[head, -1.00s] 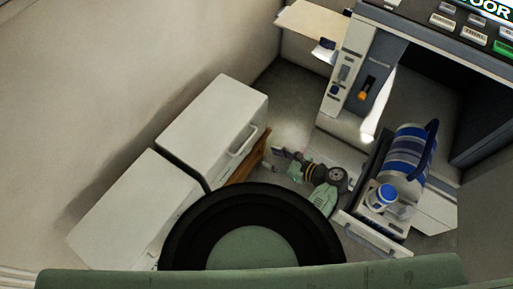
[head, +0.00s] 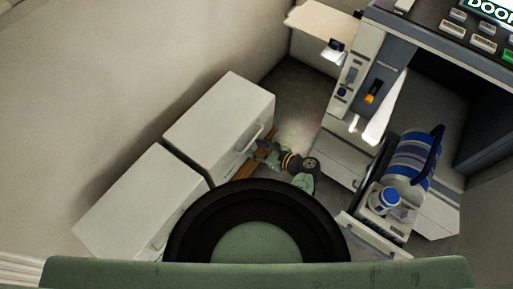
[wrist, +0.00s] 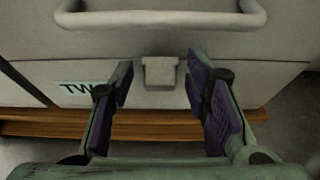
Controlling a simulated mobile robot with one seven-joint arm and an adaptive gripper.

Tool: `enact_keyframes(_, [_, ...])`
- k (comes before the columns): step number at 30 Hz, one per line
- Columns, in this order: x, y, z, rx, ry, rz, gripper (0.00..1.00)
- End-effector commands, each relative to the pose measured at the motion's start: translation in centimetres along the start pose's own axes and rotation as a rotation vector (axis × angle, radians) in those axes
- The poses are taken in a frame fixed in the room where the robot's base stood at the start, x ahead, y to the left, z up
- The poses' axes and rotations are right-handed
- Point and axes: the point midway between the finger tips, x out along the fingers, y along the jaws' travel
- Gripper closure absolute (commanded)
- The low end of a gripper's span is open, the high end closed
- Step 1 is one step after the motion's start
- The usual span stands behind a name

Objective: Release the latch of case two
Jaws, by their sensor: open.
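Case two, a pale box, shows in the wrist view (wrist: 285,82) with a label reading "TW", partly hidden by a finger. Its latch (wrist: 160,73), a small grey block, sits on the front face below the bar handle (wrist: 160,17). My gripper (wrist: 162,84) is open and empty, with one finger on each side of the latch as seen from the wrist. I cannot tell whether the fingers touch the face. In the head view, my gripper (head: 263,151) is at the handle side of the upper white case (head: 218,122).
A second white case (head: 135,203) stands beside it. A wooden strip (wrist: 60,128) runs under the case. To the right are a striped blue jug (head: 408,160) and a blue-lidded container (head: 384,200) on a tray. A control panel stands at upper right. Grey floor shows behind the arm.

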Motion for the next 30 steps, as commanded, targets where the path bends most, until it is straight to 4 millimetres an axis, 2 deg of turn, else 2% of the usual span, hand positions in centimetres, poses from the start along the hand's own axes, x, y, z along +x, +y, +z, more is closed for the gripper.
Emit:
enact_keyframes(2, [0.0, 0.0, 0.0, 0.000, 0.000, 0.000, 0.57])
enact_keyframes(20, [0.0, 0.0, 0.0, -0.001, 0.000, 0.000, 0.97])
enact_keyframes(25, [0.0, 0.0, -0.6, 0.002, -0.028, 0.000, 0.98])
enact_keyframes(30, [-0.2, -0.1, -2.2, 0.006, -0.179, -0.001, 0.98])
